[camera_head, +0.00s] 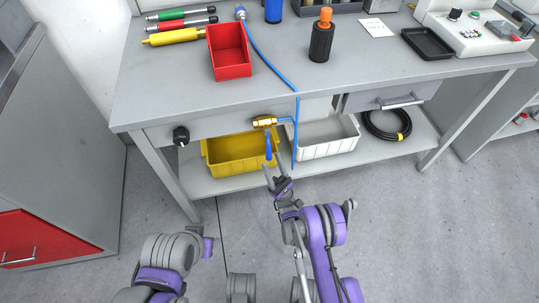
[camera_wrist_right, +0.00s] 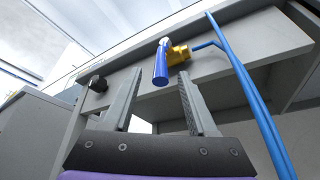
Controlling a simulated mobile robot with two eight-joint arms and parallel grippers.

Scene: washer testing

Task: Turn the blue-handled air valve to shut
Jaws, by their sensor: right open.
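The brass air valve (camera_head: 264,121) sits on the front apron of the workbench, with a blue air line leaving it to the right. Its blue handle (camera_head: 268,148) hangs down from the body, crosswise to it. In the right wrist view, the blue handle (camera_wrist_right: 161,66) and brass body (camera_wrist_right: 179,54) show ahead, the handle appearing in the gap between the fingertips. My right gripper (camera_head: 270,163) is open and empty, its fingers pointing up at the handle's lower end. I cannot tell whether they touch it. My left gripper is out of view; only part of that arm shows.
A black knob (camera_head: 181,136) is on the apron to the left. A yellow bin (camera_head: 215,158) and a white bin (camera_head: 340,144) stand on the lower shelf behind the valve. The blue hose (camera_head: 297,135) hangs close to the handle's right. Open floor lies in front.

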